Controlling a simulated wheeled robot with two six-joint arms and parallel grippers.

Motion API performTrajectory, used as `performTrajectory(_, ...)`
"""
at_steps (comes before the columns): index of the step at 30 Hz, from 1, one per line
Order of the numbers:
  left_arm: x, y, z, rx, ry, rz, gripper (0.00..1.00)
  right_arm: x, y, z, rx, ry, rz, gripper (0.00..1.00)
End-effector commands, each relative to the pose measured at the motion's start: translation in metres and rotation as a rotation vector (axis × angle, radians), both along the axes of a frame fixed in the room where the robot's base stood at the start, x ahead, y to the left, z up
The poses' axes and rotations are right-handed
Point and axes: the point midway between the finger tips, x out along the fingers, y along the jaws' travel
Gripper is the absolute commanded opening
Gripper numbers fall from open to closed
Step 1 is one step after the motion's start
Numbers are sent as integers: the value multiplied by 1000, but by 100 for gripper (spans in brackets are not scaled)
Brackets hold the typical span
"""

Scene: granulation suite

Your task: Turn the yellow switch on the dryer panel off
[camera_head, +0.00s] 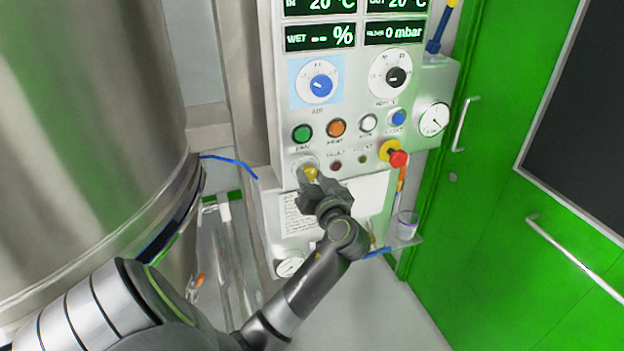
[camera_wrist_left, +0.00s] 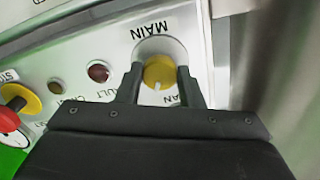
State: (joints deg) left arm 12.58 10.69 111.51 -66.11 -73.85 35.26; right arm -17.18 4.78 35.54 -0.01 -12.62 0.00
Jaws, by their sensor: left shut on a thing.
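The yellow switch (camera_head: 310,172) is at the lower left of the white dryer panel (camera_head: 283,100), below the green button. In the left wrist view the round yellow knob (camera_wrist_left: 159,74) has a pale pointer line and sits under the label MAIN. My left gripper (camera_head: 308,178) reaches up to it from below. In the left wrist view its two dark fingers (camera_wrist_left: 160,82) are on either side of the knob, shut on it. The fingers partly cover the knob in the head view. My right gripper is in neither view.
A red emergency stop (camera_head: 398,158) on a yellow collar is to the right. Green (camera_head: 302,133) and orange (camera_head: 337,128) buttons and two dials are above. A steel vessel (camera_head: 85,120) stands left, and green doors (camera_head: 520,200) are on the right.

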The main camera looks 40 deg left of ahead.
Motion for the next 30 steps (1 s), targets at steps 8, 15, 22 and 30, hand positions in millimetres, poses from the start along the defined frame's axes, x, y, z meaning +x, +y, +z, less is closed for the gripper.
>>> performTrajectory(8,0,0,-5,-61,-124,0,11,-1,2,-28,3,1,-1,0)
performTrajectory(15,1,0,-5,-157,-314,-2,11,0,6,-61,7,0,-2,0)
performTrajectory(22,0,0,-4,-258,-507,-1,11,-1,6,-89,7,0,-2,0)
performTrajectory(30,0,0,-3,-365,-713,-2,11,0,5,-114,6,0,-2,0)
